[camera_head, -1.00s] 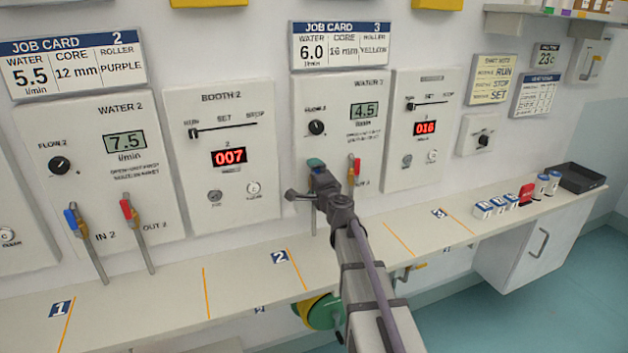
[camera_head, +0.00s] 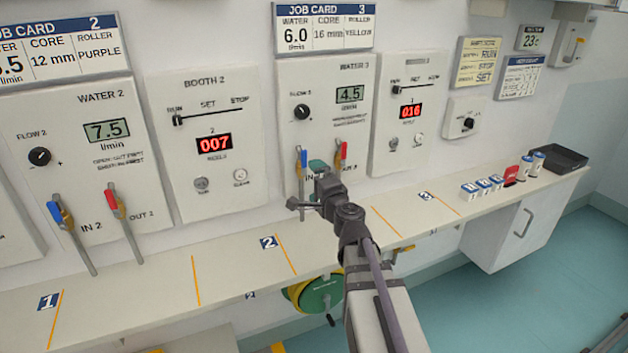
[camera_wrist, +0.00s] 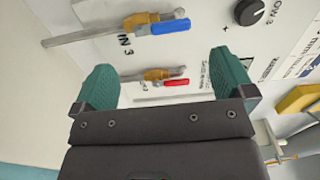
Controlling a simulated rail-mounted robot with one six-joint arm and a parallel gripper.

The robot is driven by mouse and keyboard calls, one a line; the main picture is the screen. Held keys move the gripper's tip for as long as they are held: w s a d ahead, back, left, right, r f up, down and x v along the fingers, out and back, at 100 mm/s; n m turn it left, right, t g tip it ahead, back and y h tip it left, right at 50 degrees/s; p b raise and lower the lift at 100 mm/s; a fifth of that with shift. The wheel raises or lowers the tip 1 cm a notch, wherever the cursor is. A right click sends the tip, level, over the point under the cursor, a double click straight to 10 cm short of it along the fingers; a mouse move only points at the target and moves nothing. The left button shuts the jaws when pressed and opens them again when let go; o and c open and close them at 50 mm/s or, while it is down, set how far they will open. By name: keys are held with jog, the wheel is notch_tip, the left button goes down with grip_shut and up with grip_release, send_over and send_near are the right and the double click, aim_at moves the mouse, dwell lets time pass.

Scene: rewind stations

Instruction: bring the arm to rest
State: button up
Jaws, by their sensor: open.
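My gripper (camera_wrist: 165,85) shows in the wrist view with its two green fingers spread wide and nothing between them. In the head view my gripper (camera_head: 318,167) is at the front of the Water 3 panel (camera_head: 351,95), low over the shelf. The blue-handled IN 3 valve (camera_head: 303,160) and the red-handled OUT 3 valve (camera_head: 342,152) stand just behind it. In the wrist view the blue valve handle (camera_wrist: 170,28) and the red valve handle (camera_wrist: 176,82) lie beyond the fingers, apart from them as far as I can see.
The shelf (camera_head: 150,292) runs below the panels. Small blue-and-white boxes (camera_head: 483,186), a red item (camera_head: 511,174) and a black tray (camera_head: 558,158) sit at its right end. A green reel (camera_head: 318,294) hangs under the shelf. The floor at right is open.

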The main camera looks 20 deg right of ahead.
jog(key=s+a+f+n+g+y, duration=0.35)
jog(key=a+f+n+y, duration=0.2)
jog(key=a+n, duration=0.2)
jog(key=s+a+f+n+g+h+p, duration=0.1)
jog(key=s+a+f+n+g+h, duration=0.1)
jog(key=s+g, duration=0.5)
jog(key=s+a+f+n+g+h+p, duration=0.1)
jog(key=s+a+f+n+g+h, duration=0.2)
jog(key=s+f+n+g, duration=0.4)
jog(key=shift+s+a+f+n, duration=0.2)
jog(key=shift+s+a+n, duration=0.6)
jog(key=shift+s, duration=0.7)
jog(key=shift+a+g+h, duration=0.1)
jog(key=shift+g+h, duration=0.15)
